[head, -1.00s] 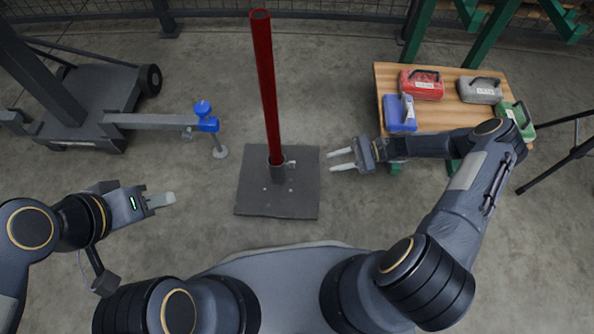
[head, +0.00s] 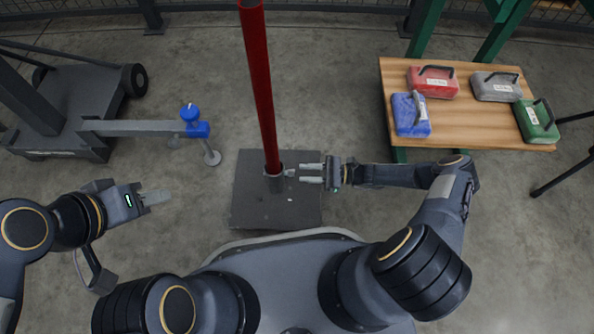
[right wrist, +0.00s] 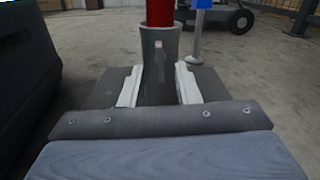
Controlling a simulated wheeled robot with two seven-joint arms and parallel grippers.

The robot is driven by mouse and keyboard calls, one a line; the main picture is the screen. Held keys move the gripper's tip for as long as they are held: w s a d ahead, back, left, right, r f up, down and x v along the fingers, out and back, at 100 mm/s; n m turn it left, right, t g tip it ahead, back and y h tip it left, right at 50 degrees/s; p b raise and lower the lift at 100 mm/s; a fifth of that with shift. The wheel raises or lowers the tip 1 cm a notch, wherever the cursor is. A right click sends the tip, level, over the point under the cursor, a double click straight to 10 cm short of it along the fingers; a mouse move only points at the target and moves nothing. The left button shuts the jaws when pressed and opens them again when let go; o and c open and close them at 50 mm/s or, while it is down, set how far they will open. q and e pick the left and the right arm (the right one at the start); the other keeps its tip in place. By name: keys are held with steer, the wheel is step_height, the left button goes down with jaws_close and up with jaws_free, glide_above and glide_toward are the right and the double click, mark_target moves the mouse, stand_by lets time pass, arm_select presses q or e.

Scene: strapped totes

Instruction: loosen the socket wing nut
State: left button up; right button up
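The socket (head: 273,181) is a short grey tube on a dark square base plate (head: 262,212), with a red pole (head: 262,90) standing upright in it. The wing nut (head: 290,172) is a small light piece on the socket's right side; in the right wrist view the wing nut (right wrist: 160,62) faces me, upright on the socket (right wrist: 150,92). My right gripper (head: 306,173) is open, its fingertips just right of the wing nut. In the right wrist view its fingers (right wrist: 157,88) lie either side of the nut, apart from it. My left gripper (head: 160,198) is left of the plate, seen edge-on.
A wooden table (head: 460,128) at right holds red, grey, blue and green bags. A wheeled stand with a bar (head: 140,128) and blue clamp (head: 196,129) stands at left. Floor is clear between the plate and table.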

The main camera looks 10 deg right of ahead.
mark_target(290, 173)
steer(key=a, duration=0.3)
steer(key=shift+w+a, duration=0.3)
steer(key=shift+w, duration=0.1)
jaws_close()
